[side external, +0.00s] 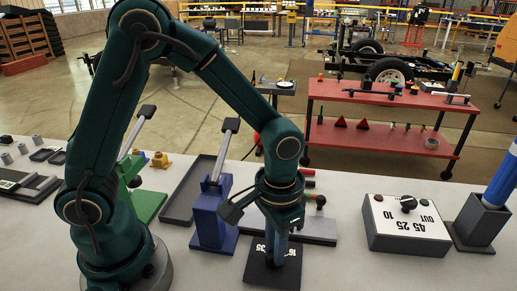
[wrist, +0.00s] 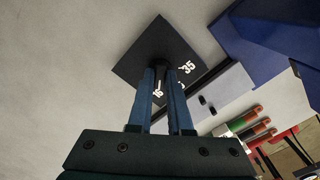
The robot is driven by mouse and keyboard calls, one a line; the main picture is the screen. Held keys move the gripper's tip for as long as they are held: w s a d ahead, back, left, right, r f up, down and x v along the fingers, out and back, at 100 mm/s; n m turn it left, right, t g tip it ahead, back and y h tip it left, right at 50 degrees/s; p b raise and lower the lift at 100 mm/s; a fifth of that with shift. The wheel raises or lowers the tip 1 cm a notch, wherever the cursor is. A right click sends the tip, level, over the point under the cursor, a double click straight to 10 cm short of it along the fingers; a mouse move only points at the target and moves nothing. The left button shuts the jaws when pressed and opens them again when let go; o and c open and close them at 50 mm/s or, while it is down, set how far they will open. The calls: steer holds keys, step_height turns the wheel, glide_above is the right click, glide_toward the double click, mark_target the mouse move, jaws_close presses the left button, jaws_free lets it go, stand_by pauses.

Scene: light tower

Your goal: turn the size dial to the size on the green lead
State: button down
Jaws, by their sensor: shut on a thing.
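The size dial is a black square plate (side external: 257,274) with white numbers, standing below my gripper (side external: 276,252). In the wrist view the plate (wrist: 150,45) shows 35 clearly; a 16 and another mark are partly covered by the fingers. My gripper (wrist: 162,76) points down with its blue fingers close together, shut on the dial's knob, which they mostly hide. Which number the knob points to cannot be told. Red and green handles or leads (wrist: 248,124) lie right of the dial in the wrist view; no size on a green lead can be read.
A blue stand with a lever (side external: 213,205) rises close behind-left of the dial. The table (side external: 335,260) is bare between the dial and the box.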

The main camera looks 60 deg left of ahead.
steer(key=c, duration=0.8)
jaws_free()
steer(key=shift+c, duration=0.2)
steer(key=shift+r, duration=2.6)
